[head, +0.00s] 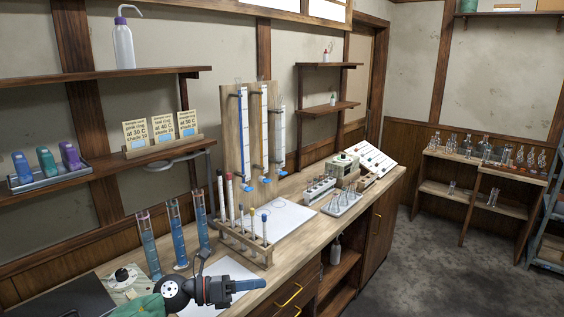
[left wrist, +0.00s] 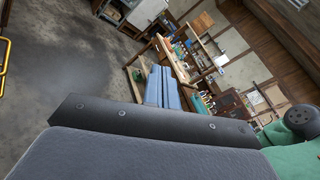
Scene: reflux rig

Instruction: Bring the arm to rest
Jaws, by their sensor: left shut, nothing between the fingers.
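My left gripper (head: 250,285) is at the bottom of the head view, in front of the wooden bench. Its dark wrist and green sleeve come in from the lower left. The fingers are shut with nothing between them and point to the right, near the front edge of the bench. In the left wrist view the blue-grey fingers (left wrist: 163,88) lie side by side with the room behind them. My right gripper is in neither view.
A wooden rack (head: 243,243) of capped tubes stands just behind the gripper. Blue-filled cylinders (head: 176,235) stand to its left. A white sheet (head: 226,270) lies under the gripper. Open floor (head: 440,270) lies to the right.

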